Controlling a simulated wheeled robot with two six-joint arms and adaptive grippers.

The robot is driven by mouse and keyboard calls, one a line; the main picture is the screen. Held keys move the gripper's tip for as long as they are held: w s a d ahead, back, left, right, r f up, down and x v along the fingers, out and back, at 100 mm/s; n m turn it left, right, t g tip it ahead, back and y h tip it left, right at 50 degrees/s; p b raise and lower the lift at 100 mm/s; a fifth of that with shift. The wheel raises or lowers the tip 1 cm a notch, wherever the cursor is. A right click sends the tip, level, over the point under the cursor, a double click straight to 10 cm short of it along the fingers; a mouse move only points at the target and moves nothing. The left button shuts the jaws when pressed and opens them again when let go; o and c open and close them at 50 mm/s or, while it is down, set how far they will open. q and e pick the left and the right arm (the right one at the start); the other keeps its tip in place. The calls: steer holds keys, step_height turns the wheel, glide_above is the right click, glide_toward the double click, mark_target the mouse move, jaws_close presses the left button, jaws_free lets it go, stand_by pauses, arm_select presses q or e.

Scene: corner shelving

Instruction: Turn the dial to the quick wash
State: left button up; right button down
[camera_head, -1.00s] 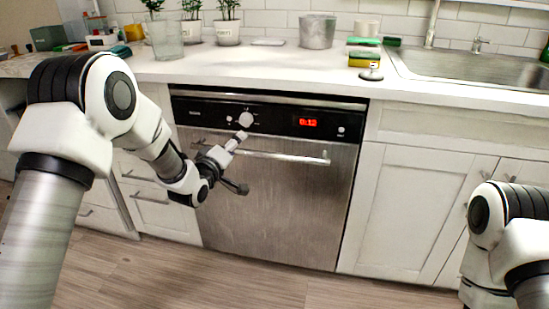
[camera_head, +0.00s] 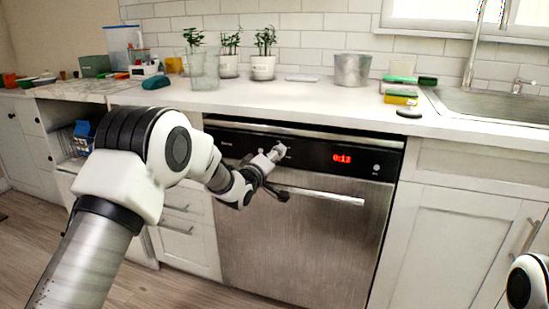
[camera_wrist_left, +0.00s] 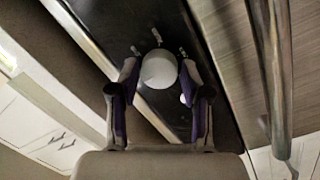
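The dishwasher (camera_head: 300,235) has a black control panel (camera_head: 225,139) with a red display (camera_head: 342,158) that appears to read 0:12. My left gripper (camera_head: 275,153) is at the panel, over the dial's place, and hides most of the dial in the head view. In the left wrist view, the round white dial (camera_wrist_left: 158,69) lies between the two fingertips of the left gripper (camera_wrist_left: 160,75). The fingers are apart, one on each side of the dial. I cannot tell whether they touch it. The dial's pointer setting is not readable. My right gripper is out of view.
The dishwasher's handle bar (camera_head: 325,195) runs just below the left gripper. Above is the white counter (camera_head: 270,100) with potted plants, a metal pot (camera_head: 352,69) and sponges (camera_head: 400,97). A sink (camera_head: 490,105) is at the right. The floor in front is clear.

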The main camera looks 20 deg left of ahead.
arm_select(q)
steer(key=c, duration=0.5)
steer(key=shift+r, duration=0.1)
steer(key=shift+d+m+y+p, duration=0.1)
steer(key=shift+m+y+p, duration=1.1)
steer(key=shift+m, duration=4.3)
steer(key=shift+d+m+y+p, duration=0.2)
steer(key=shift+m+p, duration=1.85)
steer(key=shift+m, duration=3.45)
steer(key=shift+a+m+y+p, duration=0.1)
steer(key=shift+m+y+p, duration=1.1)
steer(key=shift+m, duration=4.3)
steer(key=shift+h+p, duration=0.4)
